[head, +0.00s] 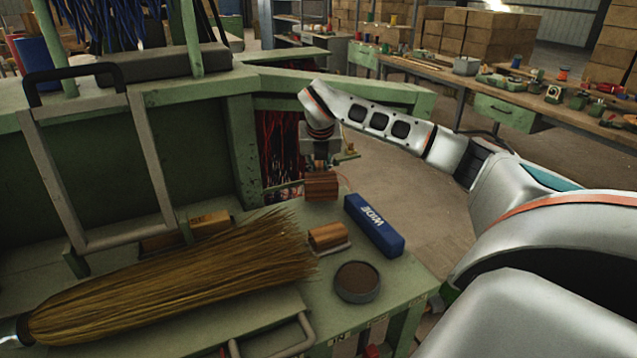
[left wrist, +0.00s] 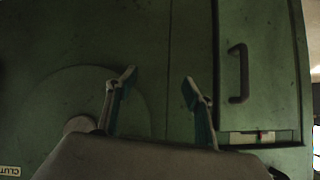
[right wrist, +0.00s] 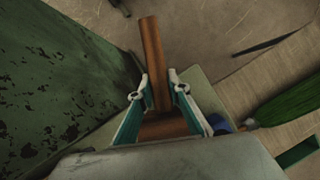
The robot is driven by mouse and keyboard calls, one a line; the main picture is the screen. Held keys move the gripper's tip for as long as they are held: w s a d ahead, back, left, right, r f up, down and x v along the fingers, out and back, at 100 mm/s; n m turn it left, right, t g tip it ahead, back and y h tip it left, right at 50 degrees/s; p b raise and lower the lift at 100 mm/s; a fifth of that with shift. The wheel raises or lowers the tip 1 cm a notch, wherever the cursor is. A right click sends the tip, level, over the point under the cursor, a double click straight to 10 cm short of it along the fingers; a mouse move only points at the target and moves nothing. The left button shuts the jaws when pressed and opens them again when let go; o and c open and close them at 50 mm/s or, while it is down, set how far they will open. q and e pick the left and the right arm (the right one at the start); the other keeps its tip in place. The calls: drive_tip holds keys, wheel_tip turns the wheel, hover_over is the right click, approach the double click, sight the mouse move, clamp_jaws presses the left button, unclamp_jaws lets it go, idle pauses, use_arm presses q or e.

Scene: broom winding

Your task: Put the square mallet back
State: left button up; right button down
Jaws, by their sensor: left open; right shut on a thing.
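The square mallet is brown wood; its block-like head (head: 321,186) shows just below my right gripper (head: 320,163) in the head view, over the far end of the green bench. In the right wrist view my right gripper (right wrist: 159,84) is shut on the mallet, with its handle (right wrist: 152,58) running up past the fingertips and its head (right wrist: 166,126) low between the fingers. I cannot tell whether the mallet touches the bench. My left gripper (left wrist: 159,78) is open and empty in front of a green panel, and is outside the head view.
A second wooden piece (head: 328,236), a blue block marked WIDE (head: 374,226) and a dark round tin (head: 357,281) lie on the green bench (head: 400,287). A broom (head: 170,275) lies across the left. A grey frame (head: 150,165) stands behind it.

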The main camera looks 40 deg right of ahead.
sight(320, 172)
wheel_tip(320, 172, down, 3)
drive_tip(key=shift+f, duration=0.1)
drive_tip(key=c, duration=1.9)
unclamp_jaws()
drive_tip(key=shift+f, duration=0.1)
drive_tip(key=shift+r, duration=0.35)
drive_tip(key=p+v, duration=0.1)
drive_tip(key=v, duration=0.9)
drive_tip(key=shift+r+p, duration=0.15)
drive_tip(key=shift+p, duration=0.15)
drive_tip(key=shift+s+a+r, duration=0.25)
drive_tip(key=shift+s+r, duration=0.05)
drive_tip(key=shift+r, duration=0.25)
